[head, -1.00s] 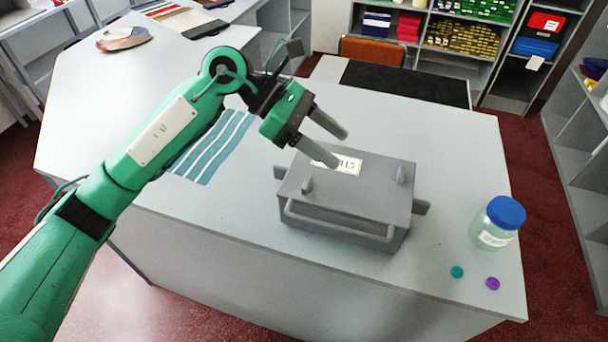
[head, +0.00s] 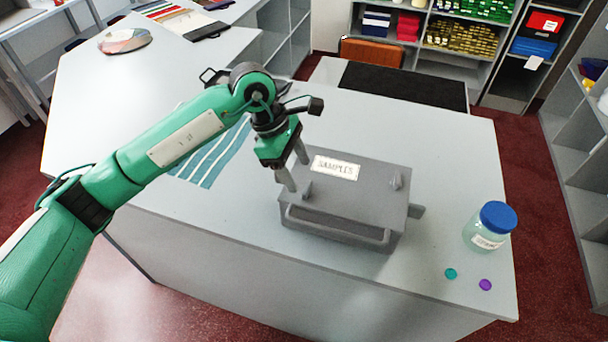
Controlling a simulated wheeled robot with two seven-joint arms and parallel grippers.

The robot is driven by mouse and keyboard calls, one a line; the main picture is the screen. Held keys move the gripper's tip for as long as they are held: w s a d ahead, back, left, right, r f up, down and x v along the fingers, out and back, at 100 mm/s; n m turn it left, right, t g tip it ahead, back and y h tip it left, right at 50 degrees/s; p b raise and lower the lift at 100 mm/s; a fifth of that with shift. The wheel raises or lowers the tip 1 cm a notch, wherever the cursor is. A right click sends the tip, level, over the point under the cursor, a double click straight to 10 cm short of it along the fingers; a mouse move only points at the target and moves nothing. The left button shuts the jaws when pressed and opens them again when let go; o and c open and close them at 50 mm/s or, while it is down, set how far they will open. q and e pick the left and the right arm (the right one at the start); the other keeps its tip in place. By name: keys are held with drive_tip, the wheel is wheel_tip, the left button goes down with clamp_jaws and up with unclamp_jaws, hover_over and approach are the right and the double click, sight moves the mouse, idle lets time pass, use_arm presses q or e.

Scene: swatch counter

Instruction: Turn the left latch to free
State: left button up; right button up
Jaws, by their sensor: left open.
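A grey case (head: 350,193) with a white label reading SAMPLES (head: 335,168) sits on the counter, its lid shut. The left latch (head: 307,189) is a small grey tab standing up near the lid's front left corner. The right latch (head: 396,180) is a similar tab near the right side. My left gripper (head: 297,176) is open and empty and points down over the left end of the lid, just left of the left latch. I cannot tell whether a finger touches the latch or the lid. My right gripper is out of view.
A jar with a blue lid (head: 489,227) stands right of the case, with a teal disc (head: 451,273) and a purple disc (head: 485,284) near the front edge. A blue striped swatch (head: 215,160) lies flat behind my left arm. The counter (head: 440,140) behind the case is clear.

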sight(306, 187)
use_arm(q)
drive_tip(key=shift+p+x, duration=0.65)
drive_tip(key=shift+x, duration=1.75)
drive_tip(key=c, duration=1)
